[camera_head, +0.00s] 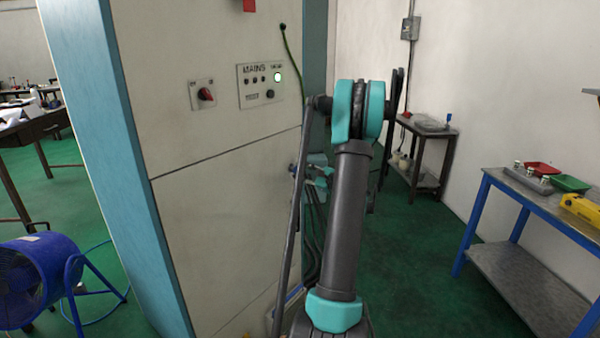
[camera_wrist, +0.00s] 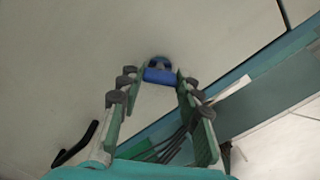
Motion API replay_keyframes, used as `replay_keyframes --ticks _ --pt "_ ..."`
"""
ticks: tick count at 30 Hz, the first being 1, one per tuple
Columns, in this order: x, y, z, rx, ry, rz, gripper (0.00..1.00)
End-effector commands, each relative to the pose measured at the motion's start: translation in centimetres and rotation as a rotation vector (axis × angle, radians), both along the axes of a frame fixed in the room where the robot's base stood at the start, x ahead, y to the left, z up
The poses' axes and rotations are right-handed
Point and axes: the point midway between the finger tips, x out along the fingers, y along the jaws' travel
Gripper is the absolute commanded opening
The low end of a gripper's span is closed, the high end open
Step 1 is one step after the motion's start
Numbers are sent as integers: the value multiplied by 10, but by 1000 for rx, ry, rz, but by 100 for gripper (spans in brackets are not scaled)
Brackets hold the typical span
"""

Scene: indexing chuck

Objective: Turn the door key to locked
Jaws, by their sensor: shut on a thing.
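In the wrist view, a blue key head (camera_wrist: 160,76) sits in front of a dark round lock (camera_wrist: 158,62) on the pale cabinet door. My gripper (camera_wrist: 161,78) has its two fingertips at the left and right sides of the blue key head, shut on it. The shaft of the key is hidden, and the key's exact angle is hard to tell. In the head view, the key and lock do not show, and my arm covers the area around them.
The tall cabinet (camera_head: 225,140) carries a red-knobbed switch (camera_head: 206,94) and a mains panel (camera_head: 262,86) with a lit green lamp. A blue fan (camera_head: 40,275) stands at lower left. A blue-framed bench (camera_head: 530,200) stands at right. Green floor lies open between cabinet and bench.

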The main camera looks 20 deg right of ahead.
Motion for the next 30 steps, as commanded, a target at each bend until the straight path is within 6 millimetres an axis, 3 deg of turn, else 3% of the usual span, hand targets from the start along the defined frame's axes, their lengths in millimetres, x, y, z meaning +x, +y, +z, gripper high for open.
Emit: replay_keyframes --ticks 18,30 --pt "0 0 0 -508 -281 0 5" --pt "0 0 0 -756 -418 1 5"
